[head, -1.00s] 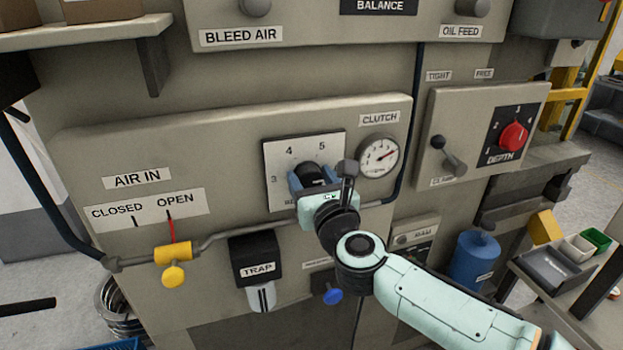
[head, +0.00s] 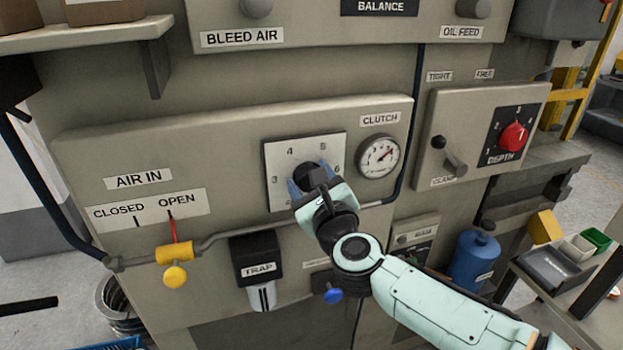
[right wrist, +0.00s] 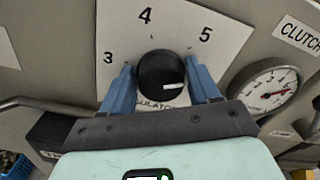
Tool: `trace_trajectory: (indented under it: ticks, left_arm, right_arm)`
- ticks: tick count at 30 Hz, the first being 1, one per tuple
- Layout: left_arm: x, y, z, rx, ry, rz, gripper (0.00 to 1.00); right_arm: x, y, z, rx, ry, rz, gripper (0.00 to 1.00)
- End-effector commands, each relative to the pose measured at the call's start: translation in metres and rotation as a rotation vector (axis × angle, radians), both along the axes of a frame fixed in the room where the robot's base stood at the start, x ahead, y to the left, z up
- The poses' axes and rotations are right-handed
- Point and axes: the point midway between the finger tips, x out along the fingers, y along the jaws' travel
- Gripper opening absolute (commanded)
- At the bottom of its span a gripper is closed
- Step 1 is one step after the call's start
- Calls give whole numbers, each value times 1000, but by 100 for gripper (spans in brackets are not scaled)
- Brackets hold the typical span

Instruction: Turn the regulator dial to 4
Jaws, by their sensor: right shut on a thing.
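The black regulator dial (head: 306,176) sits on a white numbered plate (head: 279,154) on the grey panel. In the right wrist view the dial (right wrist: 160,72) shows a white mark pointing right, below the 5 and away from the 4. The numbers 3, 4 and 5 on the plate (right wrist: 146,38) are readable there; the lower lettering is partly hidden. My right gripper (head: 309,187) is shut on the dial, one blue finger on each side. Its fingertips also show in the right wrist view (right wrist: 162,76). My left gripper is not in view.
The clutch gauge (head: 379,155) is close to the right of the plate. A pipe (head: 222,233) with a yellow valve handle (head: 175,274) runs below. The trap box (head: 255,256) and a blue knob (head: 333,296) are lower down. The depth dial (head: 513,137) is farther right.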

Motion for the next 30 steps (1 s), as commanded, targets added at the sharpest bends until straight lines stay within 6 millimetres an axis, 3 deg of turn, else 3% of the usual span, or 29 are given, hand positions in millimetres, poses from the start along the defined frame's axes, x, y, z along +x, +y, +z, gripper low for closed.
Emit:
trace_trajectory:
  ticks: [30]
  left_arm:
    - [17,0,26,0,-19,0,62]
  right_arm:
    - [-1,3,-3,-919,-299,-1,31]
